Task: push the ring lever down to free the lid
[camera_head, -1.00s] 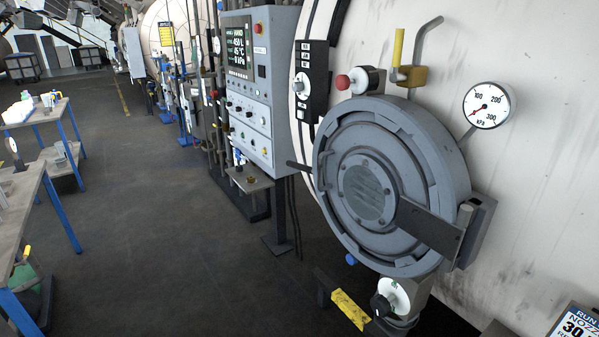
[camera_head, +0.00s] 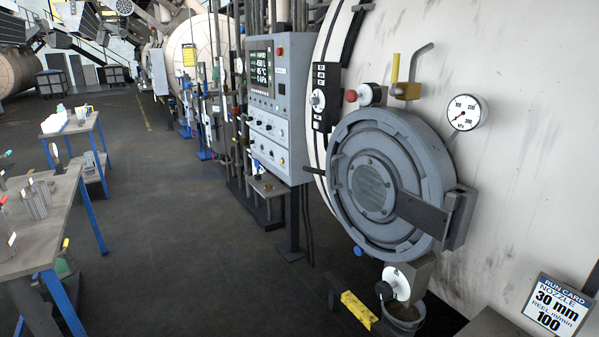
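The round grey lid (camera_head: 372,188) sits on the side of the large pale vessel (camera_head: 505,160), inside a thick grey locking ring (camera_head: 425,150). A short dark lever (camera_head: 314,170) sticks out from the ring's left side, roughly level. A flat dark hinge arm (camera_head: 422,212) crosses from the lid's middle to a bracket at its right. The lid looks seated in the ring. Neither of my grippers is in view.
A control panel (camera_head: 270,100) stands left of the lid. A pressure gauge (camera_head: 467,112) and yellow-handled valve (camera_head: 407,90) are above it. A white-faced valve (camera_head: 397,283) and bucket (camera_head: 403,315) are below. A run card (camera_head: 557,305) stands at lower right. Open floor (camera_head: 180,230) lies left.

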